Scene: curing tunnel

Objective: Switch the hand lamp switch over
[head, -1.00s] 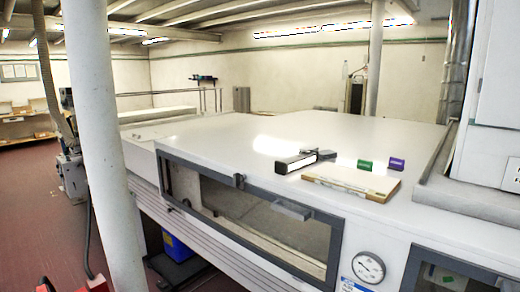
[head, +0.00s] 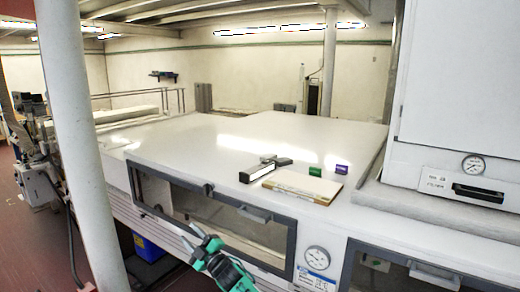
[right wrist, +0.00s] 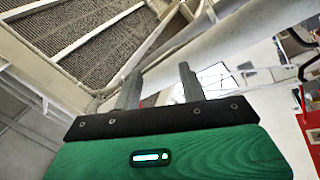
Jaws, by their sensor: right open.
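A hand lamp (head: 264,168), with a white-faced black body and a dark end, lies on the pale top of the curing tunnel (head: 200,150) near its front edge. Its switch is too small to make out. My right gripper (head: 190,234), green and black with grey fingers, is in front of the tunnel's window, lower than the lamp and to its left, apart from it. In the right wrist view its two fingers (right wrist: 161,84) stand apart with nothing between them. My left gripper is not in view.
A white column (head: 75,130) stands at left. The tunnel top behind the lamp is clear.

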